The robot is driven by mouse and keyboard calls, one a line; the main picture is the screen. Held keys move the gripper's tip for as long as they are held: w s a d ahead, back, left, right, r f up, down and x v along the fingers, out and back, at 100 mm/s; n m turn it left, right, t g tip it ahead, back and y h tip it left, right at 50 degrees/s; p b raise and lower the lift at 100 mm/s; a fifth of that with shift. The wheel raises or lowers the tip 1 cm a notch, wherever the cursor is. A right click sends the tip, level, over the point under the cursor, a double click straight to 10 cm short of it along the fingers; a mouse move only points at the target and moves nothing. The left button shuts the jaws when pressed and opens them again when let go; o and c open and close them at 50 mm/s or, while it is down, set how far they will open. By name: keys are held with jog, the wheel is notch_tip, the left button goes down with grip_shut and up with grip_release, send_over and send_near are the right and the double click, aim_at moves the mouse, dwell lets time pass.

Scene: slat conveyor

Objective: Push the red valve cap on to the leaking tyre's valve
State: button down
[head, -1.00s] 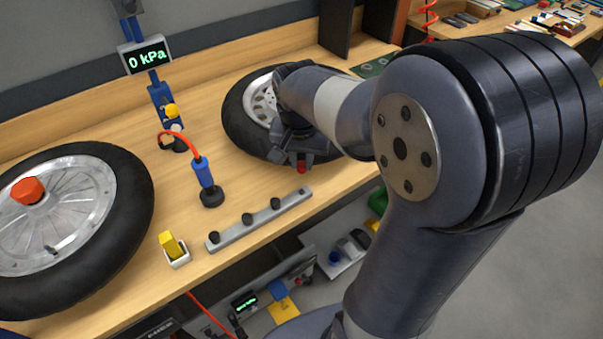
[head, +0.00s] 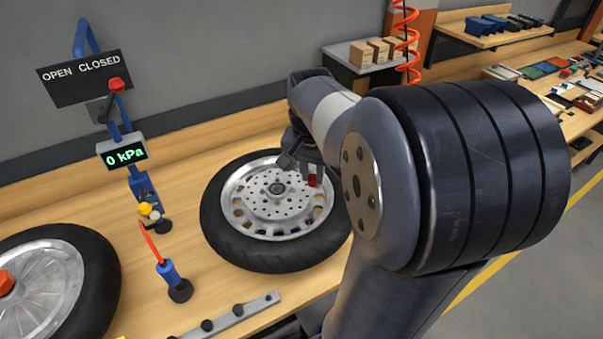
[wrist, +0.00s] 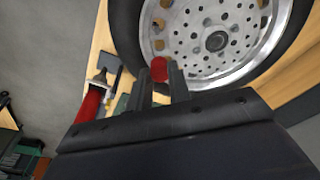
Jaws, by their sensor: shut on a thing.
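My gripper (head: 306,172) is shut on the red valve cap (head: 312,181) and holds it at the right side of a wheel's silver rim. The cap shows between the fingertips in the wrist view (wrist: 159,69). That wheel has a black tyre (head: 285,257) and a rim (head: 285,205) with round holes, lying flat on the bench. A second tyre (head: 98,288) lies at the left, with a red-orange knob on its hub. The valve under the cap cannot be made out, nor whether the cap touches anything. I cannot tell which tyre leaks.
A blue inflator head (head: 173,281) on a red hose stands between the tyres. A grey rail with black caps (head: 228,318) lies in front.

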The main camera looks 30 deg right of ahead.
aim_at(311, 211)
jog(key=shift+s+a+f+b, duration=0.1)
jog(key=shift+f+b, duration=0.55)
jog(key=shift+f, duration=0.15)
notch_tip(311, 211, down, 7)
jog(key=b, duration=0.5)
jog(key=shift+f+b, duration=0.7)
jog(key=shift+b, duration=0.05)
jog(key=c, duration=1.2)
grip_release()
jog(key=shift+c, duration=0.2)
jog(key=shift+r, duration=0.1)
jog(key=shift+r+p, duration=4.3)
jog(key=shift+r, duration=1.15)
jog(key=shift+f, duration=0.2)
